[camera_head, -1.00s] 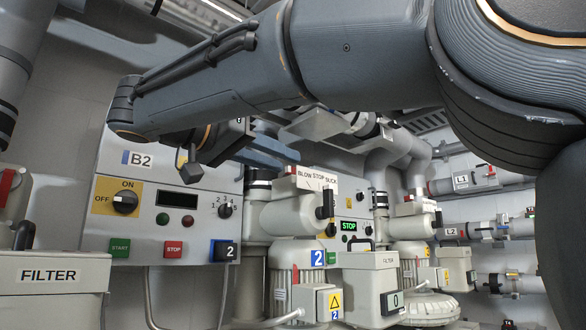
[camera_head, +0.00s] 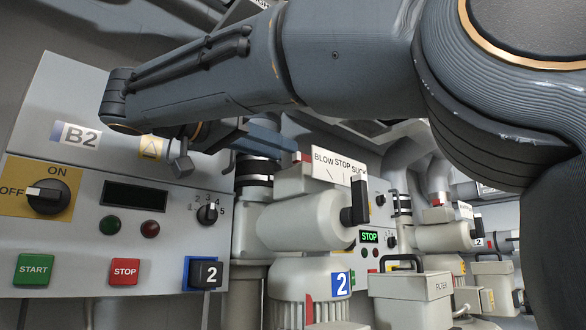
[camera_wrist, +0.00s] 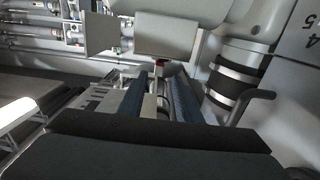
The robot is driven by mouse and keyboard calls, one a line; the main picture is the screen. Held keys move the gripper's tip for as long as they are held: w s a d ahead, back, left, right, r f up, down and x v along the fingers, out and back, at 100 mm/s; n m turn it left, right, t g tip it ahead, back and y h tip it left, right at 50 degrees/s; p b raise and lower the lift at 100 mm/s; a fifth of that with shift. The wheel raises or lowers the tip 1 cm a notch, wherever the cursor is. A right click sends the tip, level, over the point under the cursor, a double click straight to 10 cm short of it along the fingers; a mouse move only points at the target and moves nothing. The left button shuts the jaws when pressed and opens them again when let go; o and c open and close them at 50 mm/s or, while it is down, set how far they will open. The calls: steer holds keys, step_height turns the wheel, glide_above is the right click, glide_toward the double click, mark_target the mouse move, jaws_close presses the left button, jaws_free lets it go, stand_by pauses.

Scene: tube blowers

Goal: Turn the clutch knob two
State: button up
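No label reading clutch is visible, so I cannot tell for certain which knob is the clutch knob. A black knob on a blue plate marked 2 (camera_head: 205,274) sits at the lower right of the B2 panel (camera_head: 90,225). A black handle (camera_head: 355,203) sits on blower two (camera_head: 310,222), below the BLOW STOP SUCK plate (camera_head: 338,167). My gripper (camera_head: 285,148) is above and left of that blower in the head view. In the wrist view its blue fingers (camera_wrist: 161,80) stand apart, with nothing held between them. The fingertips are partly hidden in the head view.
The panel also has an ON/OFF knob (camera_head: 47,196), a START button (camera_head: 35,269), a STOP button (camera_head: 124,271) and a numbered dial (camera_head: 208,213). A black-ribbed pipe coupling (camera_head: 255,175) stands close to my gripper. A grey filter box (camera_head: 411,297) is lower right.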

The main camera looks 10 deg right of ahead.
mark_target(300, 153)
steer(key=p+x, duration=0.2)
steer(key=x, duration=0.4)
steer(key=shift+s+d+r+p, duration=0.1)
steer(key=shift+d+r+p, duration=0.1)
steer(key=shift+p, duration=0.15)
steer(key=shift+w+d+f, duration=0.2)
steer(key=shift+w+d, duration=0.05)
steer(key=shift+d, duration=0.05)
steer(key=shift+c, duration=0.2)
jaws_close()
